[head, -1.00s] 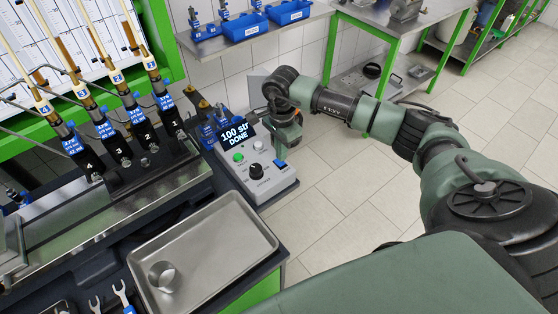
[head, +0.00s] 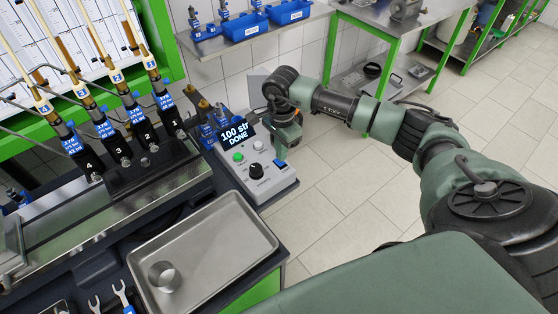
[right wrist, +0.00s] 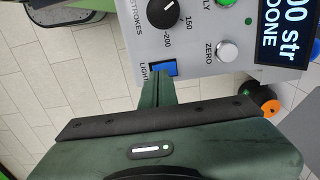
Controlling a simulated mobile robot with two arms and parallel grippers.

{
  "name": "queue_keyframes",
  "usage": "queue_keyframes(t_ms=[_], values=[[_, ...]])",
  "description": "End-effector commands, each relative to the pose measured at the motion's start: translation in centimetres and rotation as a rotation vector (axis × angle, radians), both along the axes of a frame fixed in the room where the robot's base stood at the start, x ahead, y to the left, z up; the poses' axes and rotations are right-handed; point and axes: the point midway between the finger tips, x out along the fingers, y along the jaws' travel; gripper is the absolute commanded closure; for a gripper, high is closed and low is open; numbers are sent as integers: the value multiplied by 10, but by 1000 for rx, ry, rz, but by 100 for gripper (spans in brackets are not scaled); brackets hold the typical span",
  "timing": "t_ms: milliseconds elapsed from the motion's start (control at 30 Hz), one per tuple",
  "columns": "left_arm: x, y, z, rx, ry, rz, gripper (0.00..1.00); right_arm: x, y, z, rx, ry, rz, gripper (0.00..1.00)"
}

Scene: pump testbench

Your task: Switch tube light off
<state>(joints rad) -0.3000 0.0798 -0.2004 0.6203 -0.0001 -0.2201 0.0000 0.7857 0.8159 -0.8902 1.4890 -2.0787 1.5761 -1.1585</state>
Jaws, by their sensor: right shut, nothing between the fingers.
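The grey control box (head: 262,178) stands at the right end of the bench. Its blue rocker switch (head: 281,163) sits near the right edge; in the right wrist view the switch (right wrist: 163,69) is beside the label LIGHT. My right gripper (head: 282,152) is shut and empty, pointing down at the switch. In the right wrist view its fingertips (right wrist: 156,75) are right by the switch and partly cover it; I cannot tell whether they touch. Several glass tubes (head: 87,93) stand before a bright white gridded panel (head: 50,32). My left gripper is not in view.
The box also carries a black knob (head: 256,171), a green button (head: 238,157) and a display (head: 235,134) reading "100 str DONE". A steel tray (head: 242,262) with a small round cup (head: 164,276) lies in front. Open tiled floor is to the right.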

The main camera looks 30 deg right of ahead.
Motion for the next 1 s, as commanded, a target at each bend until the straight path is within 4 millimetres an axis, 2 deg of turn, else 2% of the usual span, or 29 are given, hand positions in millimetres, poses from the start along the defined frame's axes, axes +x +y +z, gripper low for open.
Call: queue_keyframes(t_ms=[1000], values=[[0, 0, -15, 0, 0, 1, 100, 0, 0, -16, 0, 0, -1, 100]])
